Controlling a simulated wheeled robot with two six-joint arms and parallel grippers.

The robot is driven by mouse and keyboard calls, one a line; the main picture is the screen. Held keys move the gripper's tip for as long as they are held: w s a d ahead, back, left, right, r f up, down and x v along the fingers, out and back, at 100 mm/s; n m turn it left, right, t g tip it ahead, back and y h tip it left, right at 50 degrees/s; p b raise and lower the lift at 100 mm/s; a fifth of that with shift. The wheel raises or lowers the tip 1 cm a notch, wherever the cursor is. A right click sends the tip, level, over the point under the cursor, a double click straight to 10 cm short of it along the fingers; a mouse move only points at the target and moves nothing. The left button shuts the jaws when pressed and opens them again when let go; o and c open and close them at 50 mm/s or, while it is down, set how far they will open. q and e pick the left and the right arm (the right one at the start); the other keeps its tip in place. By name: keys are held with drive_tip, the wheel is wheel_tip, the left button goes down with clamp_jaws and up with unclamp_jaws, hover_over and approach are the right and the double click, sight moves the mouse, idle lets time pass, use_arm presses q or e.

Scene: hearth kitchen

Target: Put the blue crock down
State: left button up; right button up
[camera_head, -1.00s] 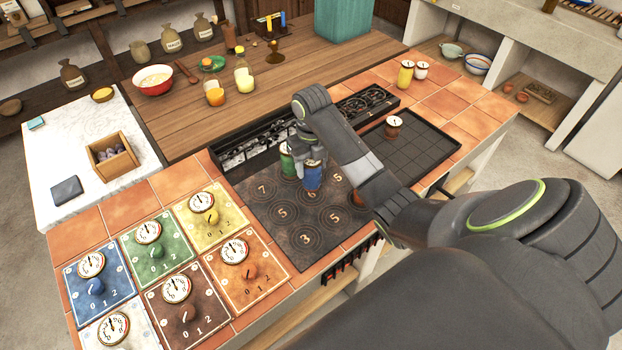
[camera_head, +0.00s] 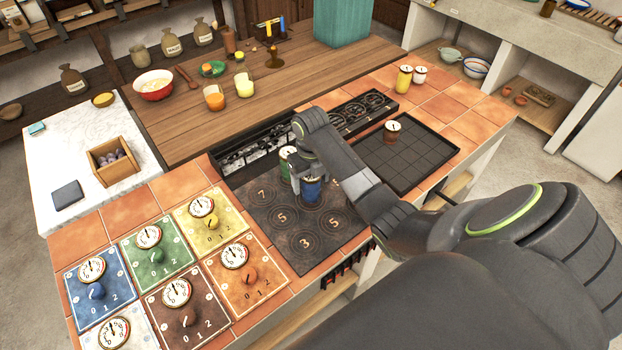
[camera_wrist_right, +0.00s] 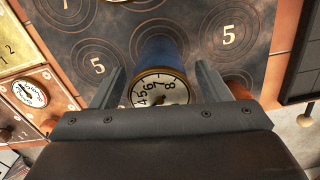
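The blue crock (camera_head: 312,190) is upright at the dark number-marked plate (camera_head: 262,213), among its ring marks. Its round dial top (camera_wrist_right: 160,88) faces the camera in the right wrist view. My right gripper (camera_head: 311,177) is over it, with one finger on each side of the crock. In the wrist view a narrow gap shows between each finger and the crock, so the gripper looks open around it. The crock's base is hidden, so contact with the plate cannot be clearly seen. My left gripper is not in view.
A green crock (camera_head: 288,164) stands close behind and left of the gripper. A brown crock (camera_head: 392,131) stands on the dark gridded tray (camera_head: 420,165) to the right. Dial panels (camera_head: 212,218) lie left of the plate. The plate's front is clear.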

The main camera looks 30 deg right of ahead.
drive_tip(key=shift+r, duration=0.25)
wheel_tip(320, 180, up, 4)
drive_tip(key=shift+w+r+b, duration=0.1)
drive_tip(key=shift+r+b, duration=0.1)
drive_tip(key=shift+b, duration=0.2)
wheel_tip(320, 180, up, 6)
drive_tip(key=p, duration=0.5)
drive_tip(key=shift+f, duration=0.15)
drive_tip(key=shift+r+p, duration=0.85)
